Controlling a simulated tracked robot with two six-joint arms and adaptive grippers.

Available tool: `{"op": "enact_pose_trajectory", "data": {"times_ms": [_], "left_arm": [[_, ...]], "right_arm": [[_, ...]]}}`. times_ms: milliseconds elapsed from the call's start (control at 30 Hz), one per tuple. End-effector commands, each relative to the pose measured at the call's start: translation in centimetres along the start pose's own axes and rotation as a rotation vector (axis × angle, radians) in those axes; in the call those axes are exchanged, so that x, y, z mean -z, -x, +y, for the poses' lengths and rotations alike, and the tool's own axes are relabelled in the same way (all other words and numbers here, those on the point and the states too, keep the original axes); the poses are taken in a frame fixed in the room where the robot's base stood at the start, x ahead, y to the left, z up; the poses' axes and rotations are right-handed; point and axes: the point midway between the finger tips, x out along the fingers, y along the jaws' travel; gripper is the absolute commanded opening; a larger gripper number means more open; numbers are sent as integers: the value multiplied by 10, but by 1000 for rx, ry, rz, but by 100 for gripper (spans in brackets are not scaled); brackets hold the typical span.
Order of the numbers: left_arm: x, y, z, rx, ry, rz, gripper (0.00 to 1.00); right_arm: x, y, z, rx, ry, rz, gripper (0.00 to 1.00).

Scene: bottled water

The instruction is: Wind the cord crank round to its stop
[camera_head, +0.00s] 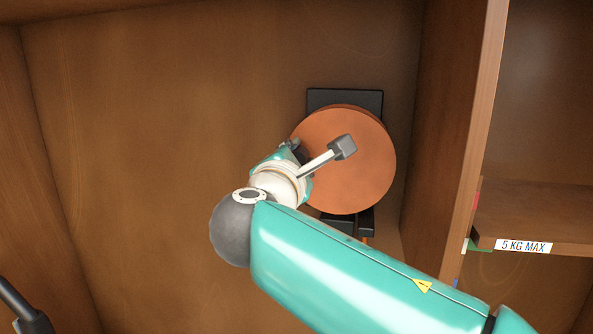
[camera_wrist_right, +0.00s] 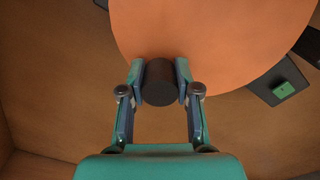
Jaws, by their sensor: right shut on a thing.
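The cord crank shows in the head view as a round orange-brown disc (camera_head: 365,175) in front of a black mount (camera_head: 345,98) on the wooden back wall. In the right wrist view the disc (camera_wrist_right: 215,35) fills the top. Its dark cylindrical knob (camera_wrist_right: 160,85) stands near the disc's rim, between the fingers. My right gripper (camera_wrist_right: 162,82) is shut on this knob, one finger on each side. In the head view my right gripper (camera_head: 292,148) is at the disc's left edge, and my wrist and arm hide the knob. My left gripper is not clearly in view.
Wooden cabinet walls enclose the crank, with an upright divider (camera_head: 455,140) to its right. Beyond it is a shelf labelled 5 KG MAX (camera_head: 523,246). A green square (camera_wrist_right: 284,90) sits on a dark part beside the disc. The back wall left of the crank is bare.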

Motion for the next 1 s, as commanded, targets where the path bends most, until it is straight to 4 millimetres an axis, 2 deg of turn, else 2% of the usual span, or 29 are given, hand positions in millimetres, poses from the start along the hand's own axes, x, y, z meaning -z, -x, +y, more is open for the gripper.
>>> {"op": "enact_pose_trajectory", "data": {"times_ms": [300, 500, 1000], "left_arm": [[0, -13, -5, 0, 0, 0, 65], [0, -17, -6, 0, 0, 0, 65], [0, -18, -6, 0, 0, 0, 65]], "right_arm": [[-12, 0, 5, 3, -230, -1, 0], [-18, 0, 8, 4, -321, -1, 0], [-20, -1, 8, 8, -365, -1, 0]]}}
